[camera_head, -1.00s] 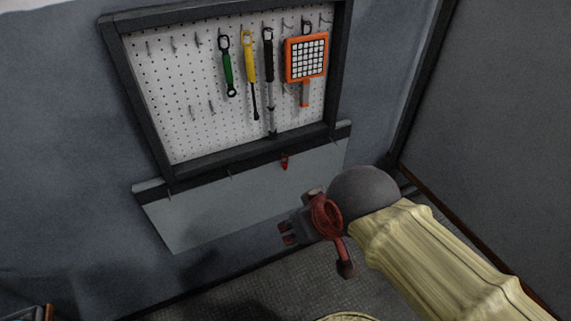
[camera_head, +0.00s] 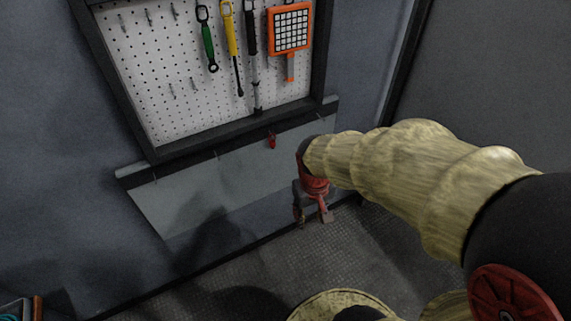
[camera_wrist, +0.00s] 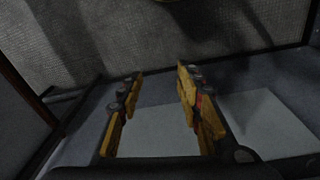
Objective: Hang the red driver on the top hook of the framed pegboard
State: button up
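A small red piece (camera_head: 272,141), perhaps the red driver, hangs at the dark ledge below the framed pegboard (camera_head: 150,70). The rest of it cannot be made out. My gripper (camera_head: 313,218) points down, low in front of the grey panel, right of and below the red piece and apart from it. In the wrist view its two yellow fingers (camera_wrist: 158,82) are spread with nothing held between them. A speck of red shows beside the right finger; I cannot tell what it is. Bare hooks (camera_head: 150,17) show at the board's upper left.
A green wrench (camera_head: 207,40), a yellow tool (camera_head: 231,45), a black-handled tool (camera_head: 251,50) and an orange grid-faced tool (camera_head: 290,30) hang on the board. The dark ledge (camera_head: 190,160) juts out beneath. A wall stands at right. Grey floor (camera_head: 240,270) is open below.

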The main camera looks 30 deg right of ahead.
jog(key=w+d+f+t+b, duration=0.1)
jog(key=w+d+f, duration=0.3)
jog(key=f, duration=0.5)
jog(key=w+d+f+t, duration=0.1)
jog(key=w+d+f, duration=0.3)
jog(key=f, duration=0.4)
jog(key=n+t+b, duration=0.1)
jog(key=n+t, duration=0.1)
jog(key=t, duration=1.3)
send_near(274, 146)
jog(key=shift+y, duration=0.4)
jog(key=w+b, duration=0.1)
jog(key=w, duration=0.7)
jog(key=shift+w+d, duration=0.15)
jog(key=shift+w, duration=0.15)
jog(key=shift+w+b, duration=0.55)
jog(key=shift+w, duration=0.35)
jog(key=c, duration=0.4)
